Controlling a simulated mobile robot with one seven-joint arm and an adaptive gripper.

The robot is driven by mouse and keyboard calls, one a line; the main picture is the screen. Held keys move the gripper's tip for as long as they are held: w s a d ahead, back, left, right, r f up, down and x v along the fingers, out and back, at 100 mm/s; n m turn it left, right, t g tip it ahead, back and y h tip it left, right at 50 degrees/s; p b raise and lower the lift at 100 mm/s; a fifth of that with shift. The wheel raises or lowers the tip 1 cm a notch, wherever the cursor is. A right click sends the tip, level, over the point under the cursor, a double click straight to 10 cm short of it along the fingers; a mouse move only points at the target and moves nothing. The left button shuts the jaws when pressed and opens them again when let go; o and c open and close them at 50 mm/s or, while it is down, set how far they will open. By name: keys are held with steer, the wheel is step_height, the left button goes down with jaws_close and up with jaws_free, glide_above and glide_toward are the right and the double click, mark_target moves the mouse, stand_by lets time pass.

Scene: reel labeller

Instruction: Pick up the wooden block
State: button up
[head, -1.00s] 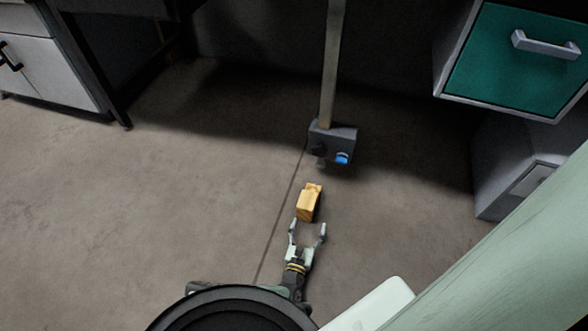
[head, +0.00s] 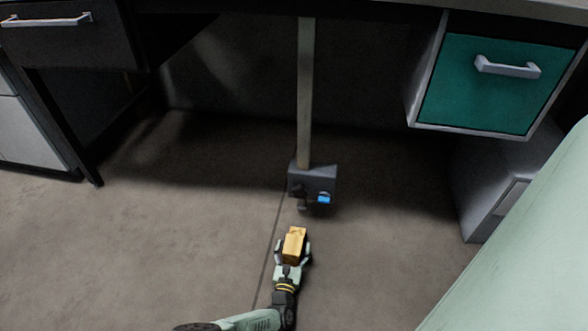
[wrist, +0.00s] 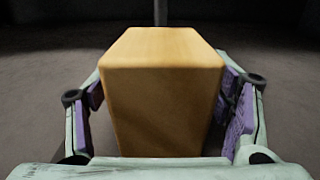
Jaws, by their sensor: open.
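The wooden block (head: 294,244) is a small yellow-brown box. In the head view it is at lower centre, in front of a grey box with a post. In the wrist view the block (wrist: 162,85) fills the middle. My gripper (head: 292,252) has its fingers on either side of the block, and they also show in the wrist view (wrist: 163,112). The fingers are open, with a gap at the left and the right finger very close to the block. The block's underside and far side are hidden.
A grey box (head: 313,181) with a blue part and a pale post (head: 305,90) stands just beyond the block. A green drawer (head: 490,85) hangs at upper right, and a dark desk (head: 60,45) is at upper left. Floor (head: 160,240) to the left is clear.

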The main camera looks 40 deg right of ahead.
steer(key=shift+w+d, duration=0.35)
steer(key=shift+d, duration=0.15)
steer(key=shift+c, duration=0.5)
steer(key=c, duration=1.3)
